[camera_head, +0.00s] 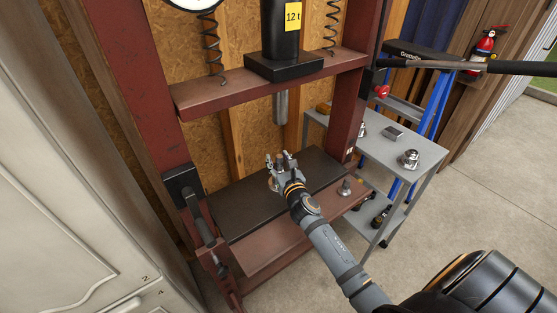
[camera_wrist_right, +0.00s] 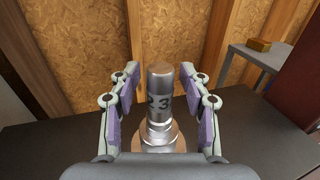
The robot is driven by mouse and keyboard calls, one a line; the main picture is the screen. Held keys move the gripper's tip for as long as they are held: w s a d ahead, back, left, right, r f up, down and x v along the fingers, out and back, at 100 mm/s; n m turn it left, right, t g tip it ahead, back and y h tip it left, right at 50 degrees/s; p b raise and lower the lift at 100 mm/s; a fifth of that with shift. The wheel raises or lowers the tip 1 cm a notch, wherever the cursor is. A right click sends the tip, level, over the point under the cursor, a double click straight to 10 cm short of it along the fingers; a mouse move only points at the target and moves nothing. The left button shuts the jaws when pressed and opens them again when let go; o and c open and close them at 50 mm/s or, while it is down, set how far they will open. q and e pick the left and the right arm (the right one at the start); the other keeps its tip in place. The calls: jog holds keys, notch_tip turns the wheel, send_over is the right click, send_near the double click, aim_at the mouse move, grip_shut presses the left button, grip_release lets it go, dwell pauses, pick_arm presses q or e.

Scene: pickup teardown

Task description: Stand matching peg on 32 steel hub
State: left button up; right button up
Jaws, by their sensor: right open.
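My right gripper (camera_head: 281,160) is over the black press plate (camera_head: 240,203). In the right wrist view the right gripper (camera_wrist_right: 160,92) is open, with a finger on each side of a steel peg (camera_wrist_right: 160,82) and gaps between. The peg is upright, with dark digits reading "2 3" on its visible side. Its lower end meets a round, stepped metal hub (camera_wrist_right: 155,137) on the dark plate. The gripper's palm hides the hub's near side, and no number shows on the hub. My left gripper is out of view.
The press ram (camera_head: 280,107) hangs above the plate, between red frame posts. A grey cart (camera_head: 425,152) at right holds a metal hub-like part (camera_head: 408,158), a small block (camera_head: 392,133) and other parts.

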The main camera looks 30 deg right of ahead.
jog(key=shift+f, duration=0.1)
jog(key=shift+s+f, duration=0.1)
jog(key=shift+s, duration=0.35)
jog(key=s+a, duration=0.1)
jog(key=s, duration=1)
jog(key=shift+a+r, duration=0.2)
jog(key=shift+a, duration=0.2)
